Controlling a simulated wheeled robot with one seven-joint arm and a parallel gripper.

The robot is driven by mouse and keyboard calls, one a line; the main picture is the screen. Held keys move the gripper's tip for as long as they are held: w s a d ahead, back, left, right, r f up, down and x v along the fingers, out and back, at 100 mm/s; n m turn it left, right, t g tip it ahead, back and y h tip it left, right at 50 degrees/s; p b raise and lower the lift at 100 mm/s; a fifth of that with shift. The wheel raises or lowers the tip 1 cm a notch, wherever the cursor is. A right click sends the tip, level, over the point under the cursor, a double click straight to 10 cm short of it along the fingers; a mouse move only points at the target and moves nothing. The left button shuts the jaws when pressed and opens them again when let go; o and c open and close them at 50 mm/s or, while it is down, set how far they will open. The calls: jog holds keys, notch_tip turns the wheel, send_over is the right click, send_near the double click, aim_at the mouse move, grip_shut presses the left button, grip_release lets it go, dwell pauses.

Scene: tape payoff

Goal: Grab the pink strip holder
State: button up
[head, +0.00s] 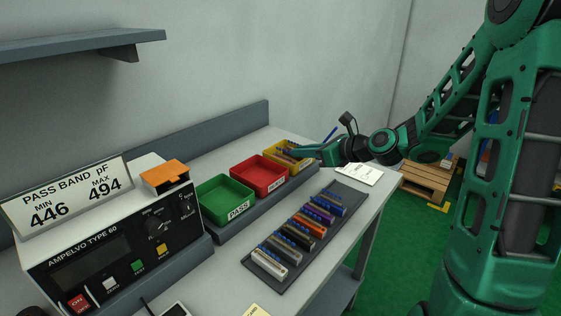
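I cannot make out a pink strip holder for sure in the head view. Several strip holders lie in a row across a dark mat (350,190) on the bench. They include a white one (268,265) at the near end, an orange one (309,227), a purple one (319,213) and a blue one (330,202) towards the far end. My gripper (296,152) reaches in from the right over the yellow tray (268,147). Small strip-like things show in that tray by the fingertips. The fingers are too small to tell whether they are open or hold anything.
A green tray (217,217) marked PASS and a red tray (246,187) stand left of the mat. A test instrument (115,255) with an orange-topped fixture (164,175) stands at the left. A paper label (358,173) lies under my arm. A shelf (80,45) juts out at upper left.

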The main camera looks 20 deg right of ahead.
aim_at(283, 150)
jog(key=x, duration=0.3)
jog(key=shift+a, duration=0.35)
jog(key=shift+x, duration=2.3)
jog(key=shift+w+d+r, duration=0.1)
jog(key=shift+r, duration=0.05)
grip_shut()
